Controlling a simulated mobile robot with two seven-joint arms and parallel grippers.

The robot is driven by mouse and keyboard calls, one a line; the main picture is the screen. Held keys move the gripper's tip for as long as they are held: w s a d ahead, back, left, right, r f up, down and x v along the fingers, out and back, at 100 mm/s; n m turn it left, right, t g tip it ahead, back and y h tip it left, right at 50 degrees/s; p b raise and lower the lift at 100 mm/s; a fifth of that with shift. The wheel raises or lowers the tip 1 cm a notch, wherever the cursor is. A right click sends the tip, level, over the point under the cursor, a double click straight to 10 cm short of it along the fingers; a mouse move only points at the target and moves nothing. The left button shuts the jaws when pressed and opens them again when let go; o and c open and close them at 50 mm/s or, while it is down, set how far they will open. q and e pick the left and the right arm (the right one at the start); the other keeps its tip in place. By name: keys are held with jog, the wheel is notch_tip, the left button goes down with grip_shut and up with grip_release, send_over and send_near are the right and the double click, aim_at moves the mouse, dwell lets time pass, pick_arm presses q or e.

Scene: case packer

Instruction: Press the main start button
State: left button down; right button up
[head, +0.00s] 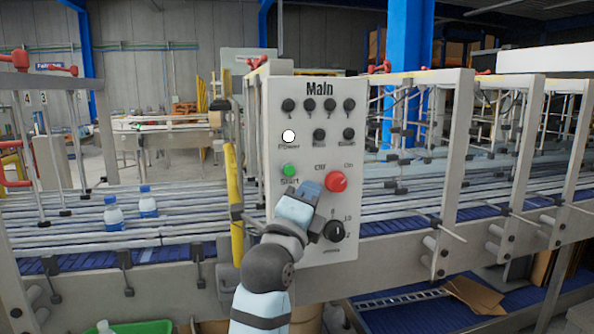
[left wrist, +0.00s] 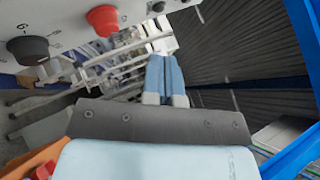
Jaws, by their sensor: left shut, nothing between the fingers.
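The grey control panel (head: 305,225) labelled "Main" stands upright in the middle of the head view. The green start button (head: 289,170) is on its left side, below a lit white power lamp (head: 288,136). A red rotary switch (head: 336,181) marked Off and On is to its right; it also shows in the left wrist view (left wrist: 102,20). My left gripper (head: 308,189) is shut and empty, its blue fingertips just below and right of the start button in the head view. The left wrist view shows the closed fingers (left wrist: 165,75). The right gripper is not in view.
A black dial (head: 334,231) sits low on the panel. A yellow bar (head: 234,200) runs along its left edge. Conveyor rails (head: 190,215) with small bottles (head: 147,203) lie to the left. Machine frame posts (head: 450,160) stand to the right. A green bin (head: 140,327) is below.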

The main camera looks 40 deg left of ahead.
aim_at(289, 171)
pick_arm(q)
jog(key=w+a, duration=0.1)
jog(key=a, duration=0.1)
jog(key=w+a, duration=0.2)
jog(key=w+a+b, duration=0.1)
jog(key=w+a, duration=0.1)
jog(key=shift+a+r, duration=0.1)
jog(key=shift+a, duration=0.25)
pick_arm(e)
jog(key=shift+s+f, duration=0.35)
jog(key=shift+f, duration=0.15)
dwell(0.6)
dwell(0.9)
pick_arm(q)
jog(key=shift+w, duration=0.15)
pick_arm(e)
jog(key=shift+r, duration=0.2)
pick_arm(q)
jog(key=shift+w+a, duration=0.15)
jog(key=shift+a, duration=0.15)
